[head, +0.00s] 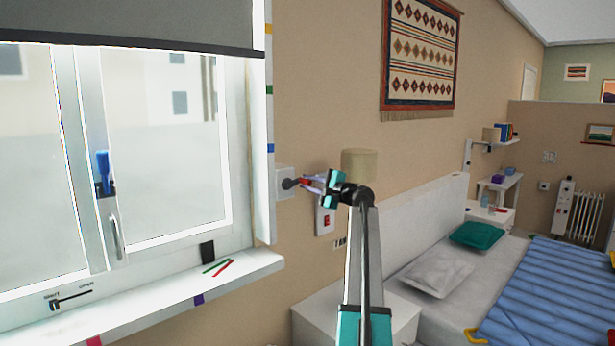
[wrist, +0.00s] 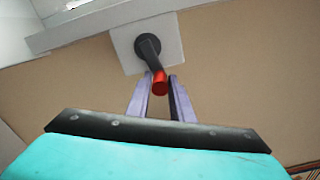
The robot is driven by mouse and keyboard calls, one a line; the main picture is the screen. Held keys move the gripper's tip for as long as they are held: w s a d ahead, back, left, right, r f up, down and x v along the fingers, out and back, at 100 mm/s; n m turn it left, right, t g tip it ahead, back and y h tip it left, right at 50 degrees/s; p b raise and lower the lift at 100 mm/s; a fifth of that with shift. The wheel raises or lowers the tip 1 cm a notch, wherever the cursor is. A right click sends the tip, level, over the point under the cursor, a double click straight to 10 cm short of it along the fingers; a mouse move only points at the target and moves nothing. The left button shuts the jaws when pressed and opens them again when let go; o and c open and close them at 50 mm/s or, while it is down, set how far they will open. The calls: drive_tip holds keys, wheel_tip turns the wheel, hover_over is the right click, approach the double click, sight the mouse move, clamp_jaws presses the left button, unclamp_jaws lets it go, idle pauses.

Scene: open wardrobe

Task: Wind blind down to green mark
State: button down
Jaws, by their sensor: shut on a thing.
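The dark grey blind (head: 130,22) hangs over the top of the window, and its lower edge is above the green mark (head: 269,90) on the right side of the window frame. A yellow mark (head: 268,29) is higher and a blue mark (head: 270,148) lower on that frame. The crank (head: 289,184) sits on a white wall plate right of the window; in the wrist view it is a dark arm (wrist: 148,47) with a red knob (wrist: 160,82). My gripper (head: 309,183) is shut on the red knob, with its lilac fingers (wrist: 160,88) on either side of it.
A red switch (head: 326,220) is on the wall below my gripper. Green and red sticks (head: 217,267) lie on the sill (head: 150,300). A bed (head: 470,270) and a white cabinet (head: 350,312) stand to the right.

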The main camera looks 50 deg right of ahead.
drive_tip(key=m+p, duration=0.1)
drive_tip(key=f+m+p, duration=0.1)
drive_tip(key=m, duration=0.1)
drive_tip(key=m+p, duration=0.1)
drive_tip(key=shift+f+m, duration=0.3)
drive_tip(key=shift+f, duration=0.05)
drive_tip(key=a+f+m+p, duration=0.4)
drive_tip(key=m+p, duration=1)
drive_tip(key=m, duration=0.1)
drive_tip(key=shift+w+a+m, duration=0.15)
drive_tip(key=shift+a+m, duration=0.15)
drive_tip(key=shift+a, duration=0.05)
drive_tip(key=shift+f, duration=0.1)
drive_tip(key=c, duration=1.6)
unclamp_jaws()
drive_tip(key=shift+o, duration=0.2)
